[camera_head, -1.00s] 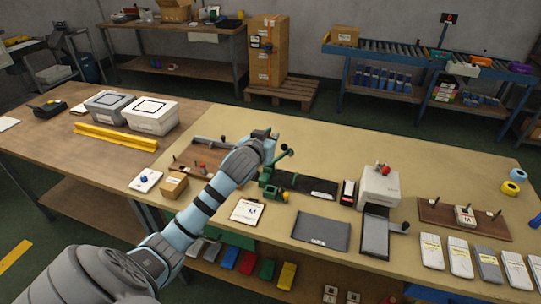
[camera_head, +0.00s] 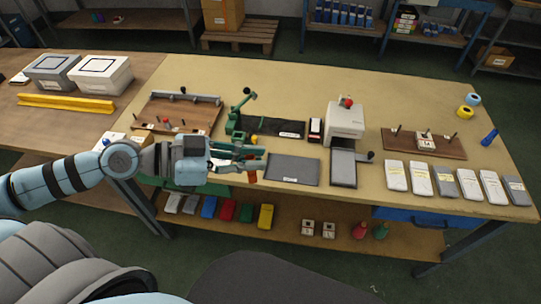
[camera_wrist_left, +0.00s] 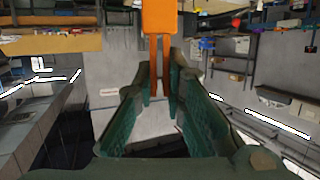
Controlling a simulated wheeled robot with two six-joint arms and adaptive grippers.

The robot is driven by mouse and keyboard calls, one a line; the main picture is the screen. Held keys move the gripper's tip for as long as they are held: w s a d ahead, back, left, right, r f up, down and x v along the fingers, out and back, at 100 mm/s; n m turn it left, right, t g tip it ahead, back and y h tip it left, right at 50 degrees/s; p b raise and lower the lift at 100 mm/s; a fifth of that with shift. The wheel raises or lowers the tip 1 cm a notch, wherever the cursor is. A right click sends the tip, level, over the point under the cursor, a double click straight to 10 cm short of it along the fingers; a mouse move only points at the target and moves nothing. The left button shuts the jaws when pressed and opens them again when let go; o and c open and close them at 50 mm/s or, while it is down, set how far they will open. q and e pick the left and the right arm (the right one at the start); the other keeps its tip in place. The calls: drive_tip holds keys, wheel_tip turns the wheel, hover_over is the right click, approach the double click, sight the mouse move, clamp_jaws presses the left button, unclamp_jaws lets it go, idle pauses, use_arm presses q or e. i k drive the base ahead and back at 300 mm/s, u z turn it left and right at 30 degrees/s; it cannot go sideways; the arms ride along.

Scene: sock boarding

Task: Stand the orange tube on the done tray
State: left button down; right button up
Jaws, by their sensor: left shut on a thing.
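My left gripper (camera_head: 251,158) reaches in from the left over the front edge of the tan table, shut on the orange tube. Only a small orange-red part of the tube (camera_head: 252,176) shows below the fingers in the head view. In the left wrist view the tube (camera_wrist_left: 160,18) is a bright orange piece at the fingertips (camera_wrist_left: 159,75), its far end cut off by the frame. A flat dark grey tray (camera_head: 293,170) lies just right of the gripper and is bare; its label is too small to read. My right gripper is out of view.
A green clamp device (camera_head: 240,118) stands behind the gripper. A white machine (camera_head: 345,122) stands right of centre. A pegged brown board (camera_head: 424,143) and several grey-white slabs (camera_head: 420,179) lie farther right. The table's back strip is clear.

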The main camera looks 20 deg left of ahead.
sight(292, 167)
drive_tip(key=u, duration=1.55)
drive_tip(key=k, duration=0.9)
drive_tip(key=z, duration=1.7)
drive_tip(key=i, duration=0.5)
drive_tip(key=z, duration=0.05)
